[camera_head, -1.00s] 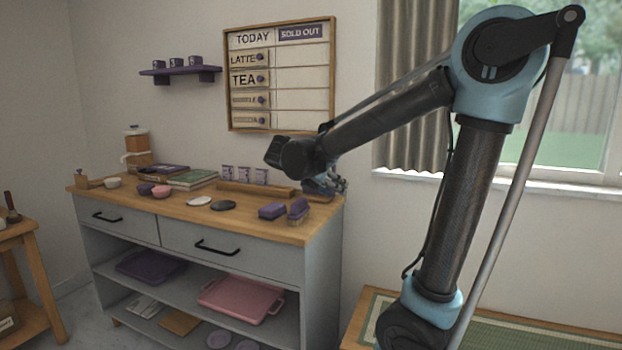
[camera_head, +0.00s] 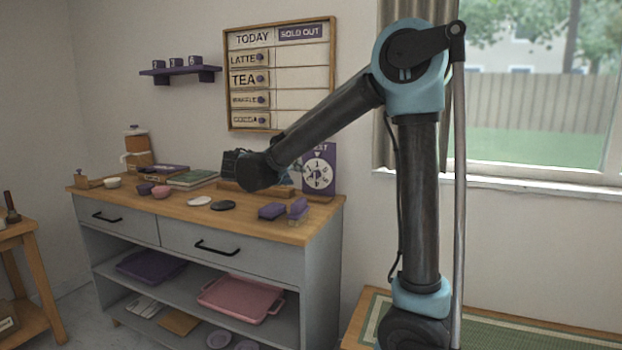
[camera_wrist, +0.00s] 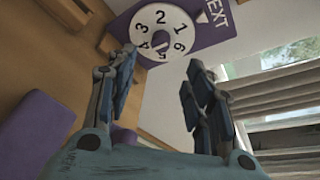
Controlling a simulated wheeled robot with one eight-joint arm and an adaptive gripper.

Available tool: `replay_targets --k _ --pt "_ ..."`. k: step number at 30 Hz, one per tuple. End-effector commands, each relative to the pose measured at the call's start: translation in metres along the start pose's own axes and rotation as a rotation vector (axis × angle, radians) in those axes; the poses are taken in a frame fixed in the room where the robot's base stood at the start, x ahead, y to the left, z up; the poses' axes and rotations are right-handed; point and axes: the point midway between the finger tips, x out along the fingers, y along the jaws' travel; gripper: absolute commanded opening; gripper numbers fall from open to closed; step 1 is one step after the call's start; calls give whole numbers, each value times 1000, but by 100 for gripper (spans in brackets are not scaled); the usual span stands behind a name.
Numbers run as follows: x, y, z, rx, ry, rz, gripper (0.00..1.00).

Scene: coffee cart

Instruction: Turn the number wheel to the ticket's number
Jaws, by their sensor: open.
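The number wheel (camera_head: 319,171) is a white numbered disc on a purple stand near the right back of the cabinet top. I cannot make out a ticket.
Purple blocks (camera_head: 272,211) lie near the cabinet's front right edge. A dark disc (camera_head: 223,205) and a white disc (camera_head: 199,201) lie left of them. The menu board (camera_head: 280,75) hangs behind. Bowls and books stand further left.

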Motion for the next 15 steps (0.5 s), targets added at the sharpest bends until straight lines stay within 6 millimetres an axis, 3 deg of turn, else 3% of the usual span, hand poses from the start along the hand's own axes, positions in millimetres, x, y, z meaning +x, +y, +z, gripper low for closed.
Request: replay_targets --k 15 --pt "88 0 -1 1 2 -1 47"
